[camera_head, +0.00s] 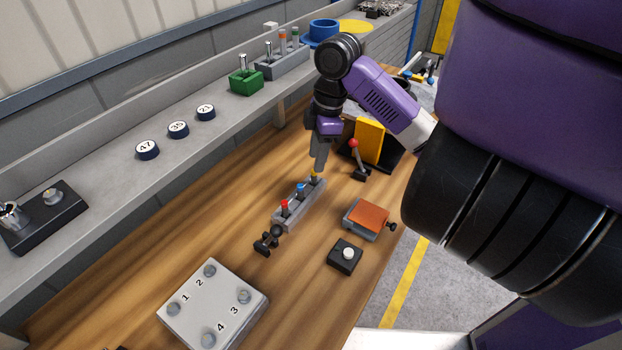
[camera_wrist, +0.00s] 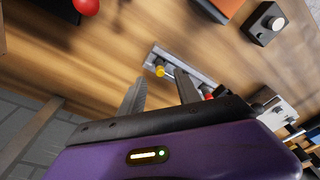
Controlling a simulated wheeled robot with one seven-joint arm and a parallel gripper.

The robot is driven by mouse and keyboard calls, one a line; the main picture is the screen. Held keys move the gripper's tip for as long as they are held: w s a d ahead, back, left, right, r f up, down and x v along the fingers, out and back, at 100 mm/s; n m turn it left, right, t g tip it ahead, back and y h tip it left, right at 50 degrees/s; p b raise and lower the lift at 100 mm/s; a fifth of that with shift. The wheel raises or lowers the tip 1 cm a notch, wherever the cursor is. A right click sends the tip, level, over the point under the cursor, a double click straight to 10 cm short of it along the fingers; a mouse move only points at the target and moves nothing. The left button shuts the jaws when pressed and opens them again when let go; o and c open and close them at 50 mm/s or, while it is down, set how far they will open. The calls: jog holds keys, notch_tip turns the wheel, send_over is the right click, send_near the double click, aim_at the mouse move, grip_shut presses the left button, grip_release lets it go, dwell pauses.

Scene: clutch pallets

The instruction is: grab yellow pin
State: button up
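The yellow pin (camera_head: 314,176) stands at the far end of a small grey rack (camera_head: 313,196), in line with a blue pin (camera_head: 300,189) and a red pin (camera_head: 285,207). My gripper (camera_head: 318,168) points down just above the yellow pin. In the wrist view my gripper (camera_wrist: 159,77) is open, its two fingers apart. The yellow pin (camera_wrist: 160,71) shows in the gap between the fingertips, and I cannot tell whether they touch it. The red pin (camera_wrist: 209,97) is partly hidden beside the right finger; the blue pin is mostly hidden there.
A lever with a red knob (camera_head: 353,143) and a yellow block (camera_head: 369,141) stand close to the right of my gripper. An orange-topped box (camera_head: 368,217) and a black button box (camera_head: 345,257) lie nearer. A numbered grey plate (camera_head: 213,306) is at the front.

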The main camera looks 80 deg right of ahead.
aim_at(314, 179)
jog(key=shift+w+a+f+p, duration=0.1)
jog(key=shift+w+f+p, duration=0.1)
jog(key=shift+f, duration=1.15)
jog(key=shift+w+a+f+p, duration=0.1)
jog(key=shift+w+f, duration=0.1)
jog(key=shift+f, duration=1.1)
grip_shut()
